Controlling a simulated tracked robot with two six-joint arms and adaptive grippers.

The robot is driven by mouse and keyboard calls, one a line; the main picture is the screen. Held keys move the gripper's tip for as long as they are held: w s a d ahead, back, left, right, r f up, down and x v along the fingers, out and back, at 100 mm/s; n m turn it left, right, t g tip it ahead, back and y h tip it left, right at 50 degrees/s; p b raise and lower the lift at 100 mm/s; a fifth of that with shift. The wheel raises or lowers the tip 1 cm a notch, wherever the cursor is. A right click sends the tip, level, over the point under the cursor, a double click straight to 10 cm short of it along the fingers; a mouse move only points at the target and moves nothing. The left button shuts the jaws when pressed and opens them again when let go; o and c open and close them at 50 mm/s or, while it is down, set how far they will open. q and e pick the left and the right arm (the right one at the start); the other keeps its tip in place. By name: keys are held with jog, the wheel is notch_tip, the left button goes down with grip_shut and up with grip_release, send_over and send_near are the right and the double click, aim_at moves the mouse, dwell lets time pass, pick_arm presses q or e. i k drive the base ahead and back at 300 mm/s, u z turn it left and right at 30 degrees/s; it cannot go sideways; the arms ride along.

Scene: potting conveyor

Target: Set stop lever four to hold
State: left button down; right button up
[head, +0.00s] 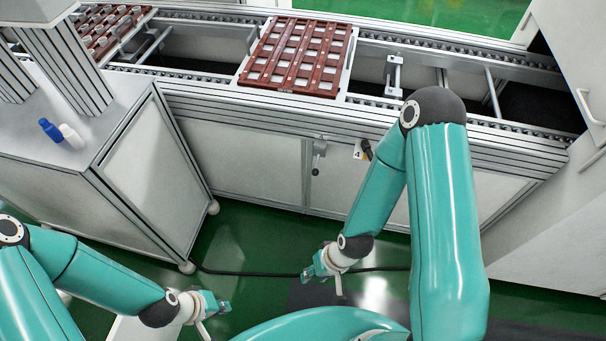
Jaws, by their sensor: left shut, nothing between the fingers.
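A small metal lever (318,155) is mounted on the conveyor's front side and hangs down. To its right is a small plate marked 4 (357,154), with a black knob-like part (367,148) beside it, close to my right arm's outline. I cannot tell which of these parts belongs to stop lever four. My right gripper (308,275) is below the lever, low over the floor and apart from it. Its fingers are too small to tell open from shut. My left gripper (224,306) is shut and empty at the lower left, far from the lever.
A brown slotted tray (300,54) sits on the conveyor (200,88) above the lever. A grey cabinet (140,150) with a blue bottle (50,130) and a white bottle (72,136) stands left. A black cable (250,273) crosses the green floor. The space before the lever looks clear.

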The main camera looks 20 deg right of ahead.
aim_at(316, 172)
jog(key=z, duration=0.1)
jog(key=i, duration=0.95)
jog(key=u, duration=0.05)
